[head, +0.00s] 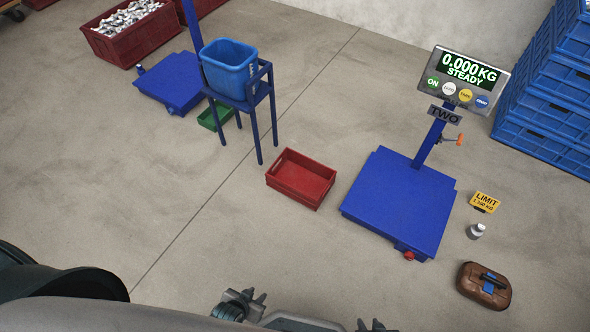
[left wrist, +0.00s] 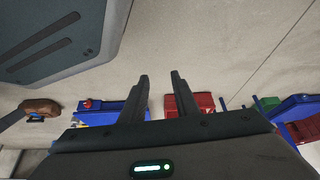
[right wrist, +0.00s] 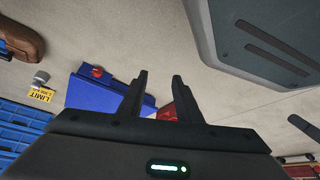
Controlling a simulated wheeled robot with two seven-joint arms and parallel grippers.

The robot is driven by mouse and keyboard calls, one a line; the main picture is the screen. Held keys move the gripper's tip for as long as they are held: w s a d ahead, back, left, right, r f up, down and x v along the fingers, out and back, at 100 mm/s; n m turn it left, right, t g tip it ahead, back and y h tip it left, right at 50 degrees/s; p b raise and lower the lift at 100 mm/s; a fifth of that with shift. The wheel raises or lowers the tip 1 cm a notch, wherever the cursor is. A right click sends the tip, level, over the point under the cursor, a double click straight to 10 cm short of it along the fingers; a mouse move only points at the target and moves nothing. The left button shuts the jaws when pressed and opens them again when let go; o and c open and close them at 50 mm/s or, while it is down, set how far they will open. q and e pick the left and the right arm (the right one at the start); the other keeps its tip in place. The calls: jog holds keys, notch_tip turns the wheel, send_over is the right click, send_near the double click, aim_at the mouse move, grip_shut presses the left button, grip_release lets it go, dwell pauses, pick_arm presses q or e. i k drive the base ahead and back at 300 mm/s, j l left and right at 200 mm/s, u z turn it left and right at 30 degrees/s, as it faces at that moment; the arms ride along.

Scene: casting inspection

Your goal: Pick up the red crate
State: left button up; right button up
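The red crate (head: 300,180) is empty and sits on the floor, left of the blue scale platform. It also shows beyond the fingers in the left wrist view (left wrist: 204,101) and, partly hidden, in the right wrist view (right wrist: 167,113). My left gripper (head: 245,299) is at the bottom edge of the head view, open and empty, well short of the crate. My right gripper (head: 376,326) is at the bottom edge further right, also open and empty. Neither gripper touches anything.
The blue scale platform (head: 398,200) with its display (head: 462,77) stands right of the crate. A blue stand (head: 237,98) holds a blue bin (head: 230,68) behind it. Floor before the crate is clear.

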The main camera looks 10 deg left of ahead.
aim_at(304, 179)
jog(key=i+l+u, duration=0.2)
jog(key=i+u, duration=0.2)
jog(key=i+l+u, duration=0.85)
jog(key=i+l, duration=0.05)
jog(key=i, duration=0.1)
